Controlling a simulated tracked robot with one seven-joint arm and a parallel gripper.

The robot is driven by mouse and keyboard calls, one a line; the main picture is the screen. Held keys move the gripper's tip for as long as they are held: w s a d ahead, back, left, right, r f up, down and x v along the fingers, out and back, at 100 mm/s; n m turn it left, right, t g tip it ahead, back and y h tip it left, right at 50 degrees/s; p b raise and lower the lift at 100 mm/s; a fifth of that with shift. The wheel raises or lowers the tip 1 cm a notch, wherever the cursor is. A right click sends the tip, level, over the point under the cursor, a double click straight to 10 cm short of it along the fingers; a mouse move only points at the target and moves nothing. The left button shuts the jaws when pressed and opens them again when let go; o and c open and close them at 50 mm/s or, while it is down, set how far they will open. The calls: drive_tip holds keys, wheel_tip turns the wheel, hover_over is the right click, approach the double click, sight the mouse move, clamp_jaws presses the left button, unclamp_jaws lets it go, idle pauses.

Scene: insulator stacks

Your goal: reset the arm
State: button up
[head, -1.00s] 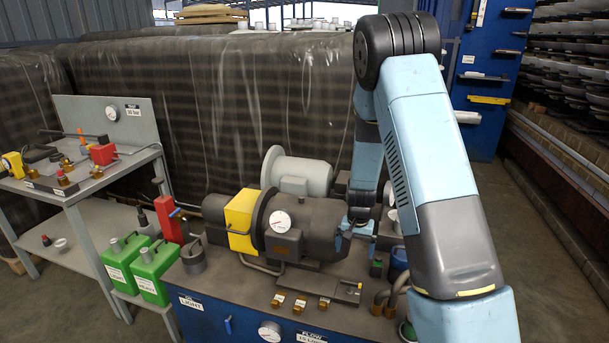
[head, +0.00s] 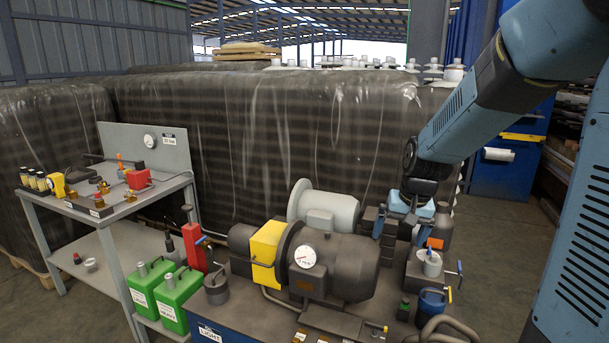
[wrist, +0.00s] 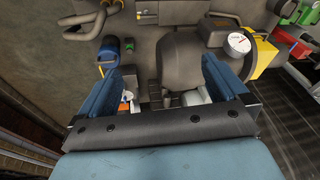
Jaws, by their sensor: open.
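My gripper (head: 394,230) is at the end of my arm, pointing down just right of the dark motor (head: 345,265). Its two blue fingers stand apart, and nothing is held between them. In the wrist view, my gripper (wrist: 160,78) spreads wide, with the rounded dark motor end (wrist: 190,65) beyond and between the fingers. Whether a finger touches anything below cannot be told. My arm comes in from the upper right of the head view.
The motor's yellow guard (head: 266,243) and a dial gauge (head: 305,256) sit left. A blue cup (head: 432,303) and a white cup (head: 432,263) stand right of the motor. Green cans (head: 180,295) and a grey side table (head: 115,222) are at left. Wrapped stacks (head: 270,130) stand behind.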

drive_tip(key=s+r+n+t, duration=0.1)
drive_tip(key=s+r, duration=0.5)
drive_tip(key=s, duration=0.4)
drive_tip(key=s+r+n+t+h, duration=0.1)
drive_tip(key=s+r+t, duration=0.1)
drive_tip(key=s+r, duration=0.4)
drive_tip(key=shift+s+d+r, duration=0.2)
drive_tip(key=shift+s+d, duration=0.25)
drive_tip(key=shift+s, duration=1.9)
